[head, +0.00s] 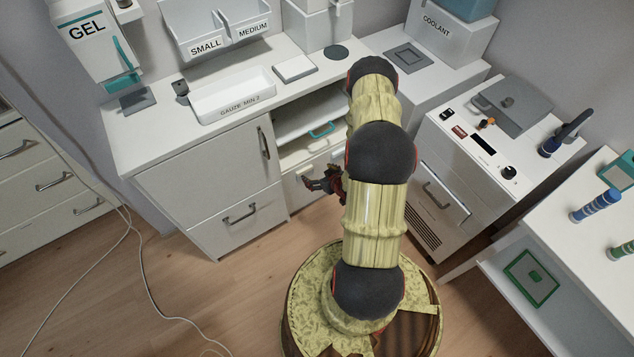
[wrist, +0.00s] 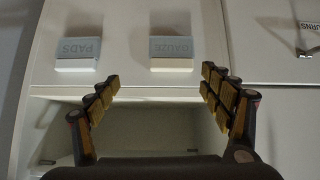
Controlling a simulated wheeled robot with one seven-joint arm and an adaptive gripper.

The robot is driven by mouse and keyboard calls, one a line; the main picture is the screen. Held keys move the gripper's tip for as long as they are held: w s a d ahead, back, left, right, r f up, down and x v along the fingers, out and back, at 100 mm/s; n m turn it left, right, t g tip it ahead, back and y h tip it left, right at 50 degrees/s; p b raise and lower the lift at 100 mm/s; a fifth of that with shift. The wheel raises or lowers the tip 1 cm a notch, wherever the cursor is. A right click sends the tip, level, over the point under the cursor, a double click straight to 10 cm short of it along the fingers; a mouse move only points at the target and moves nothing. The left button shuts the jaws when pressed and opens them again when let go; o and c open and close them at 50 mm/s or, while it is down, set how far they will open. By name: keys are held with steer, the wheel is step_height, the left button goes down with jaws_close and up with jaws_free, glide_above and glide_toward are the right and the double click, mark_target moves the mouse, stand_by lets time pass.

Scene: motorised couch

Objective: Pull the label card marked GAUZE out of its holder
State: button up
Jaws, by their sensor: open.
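The GAUZE label card (wrist: 171,46) is pale grey-blue and sits in a small whitish holder (wrist: 172,65) on a white front panel in the wrist view. Its lettering appears upside down there. A similar PADS card (wrist: 79,48) is in its own holder to the left. My gripper (wrist: 161,80) is open and empty, with its fingertips spread to either side of the GAUZE holder in the picture and apart from it. In the head view my gripper (head: 325,180) is low by the cabinet front, and the GAUZE card cannot be made out.
An open cavity shows below the panel in the wrist view. A front marked URNS, partly cut off, with a metal handle (wrist: 307,52), is at right. In the head view, a tray (head: 232,98) marked GAUZE MIN 2 stands on the counter. A control unit (head: 470,145) stands right of my arm.

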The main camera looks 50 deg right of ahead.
mark_target(306, 170)
steer(key=w+f+t+b, duration=0.1)
steer(key=w+f, duration=0.1)
steer(key=w+a+f+t+b, duration=0.1)
steer(key=w+f+t+b, duration=0.1)
steer(key=shift+w+a+h, duration=0.1)
steer(key=shift+w+h, duration=0.05)
steer(key=shift+h, duration=0.15)
steer(key=shift+w+d+f, duration=0.15)
steer(key=shift+w+d, duration=0.05)
steer(key=shift+w, duration=0.35)
steer(key=shift+c, duration=0.3)
steer(key=shift+m, duration=0.3)
steer(key=c, duration=1.2)
steer(key=shift+o, duration=0.2)
steer(key=shift+r, duration=0.2)
steer(key=shift+r+p, duration=0.55)
steer(key=shift+r, duration=0.15)
steer(key=shift+r+p, duration=0.45)
steer(key=shift+r, duration=0.2)
